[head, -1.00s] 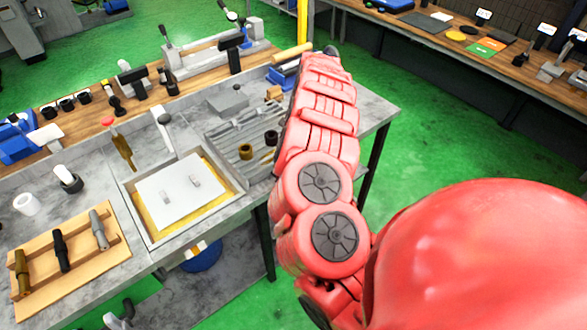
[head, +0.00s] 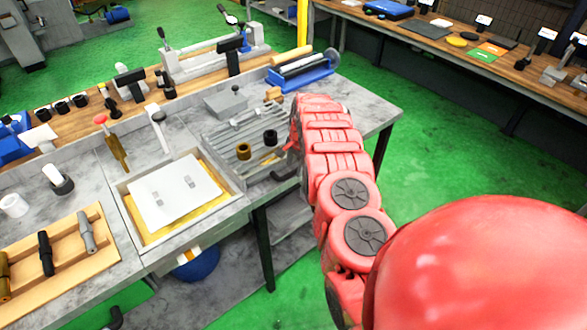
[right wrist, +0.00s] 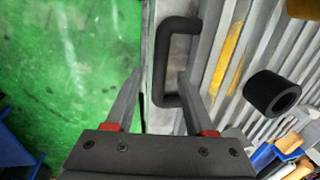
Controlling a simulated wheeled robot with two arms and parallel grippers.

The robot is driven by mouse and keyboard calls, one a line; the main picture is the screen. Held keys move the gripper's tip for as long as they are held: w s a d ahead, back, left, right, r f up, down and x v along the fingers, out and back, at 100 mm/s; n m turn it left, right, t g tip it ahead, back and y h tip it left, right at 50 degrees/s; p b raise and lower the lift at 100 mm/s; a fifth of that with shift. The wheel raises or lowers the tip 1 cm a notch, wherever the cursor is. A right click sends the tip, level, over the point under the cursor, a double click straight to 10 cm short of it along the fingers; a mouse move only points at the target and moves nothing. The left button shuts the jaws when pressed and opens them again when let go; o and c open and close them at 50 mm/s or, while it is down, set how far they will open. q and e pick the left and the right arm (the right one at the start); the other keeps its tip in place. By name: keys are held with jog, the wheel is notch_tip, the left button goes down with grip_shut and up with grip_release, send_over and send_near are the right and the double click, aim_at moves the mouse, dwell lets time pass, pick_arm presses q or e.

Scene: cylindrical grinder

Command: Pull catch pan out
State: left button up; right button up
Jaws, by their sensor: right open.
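A black U-shaped handle (right wrist: 163,62) is fixed to the grey front edge of a ribbed tray (right wrist: 225,50) in the right wrist view. The handle seems to belong to the catch pan. My right gripper (right wrist: 159,77) is open, with one finger on each side of the handle's bar; whether they touch it I cannot tell. In the head view the ribbed tray (head: 228,147) is at the right part of the bench, and my red right arm reaches to its front right side. The right gripper is mostly hidden by my arm there. My left gripper is not in view.
A black ring (head: 270,137) and a brass ring (head: 243,151) stand on the ribbed tray. To its left is a pan with yellow lining (head: 135,212) and a white plate (head: 175,188). Open green floor (head: 440,160) lies right of the bench.

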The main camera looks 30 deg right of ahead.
jog(key=shift+w+a+f, duration=0.15)
jog(key=shift+f, duration=0.8)
grip_shut()
dwell(0.9)
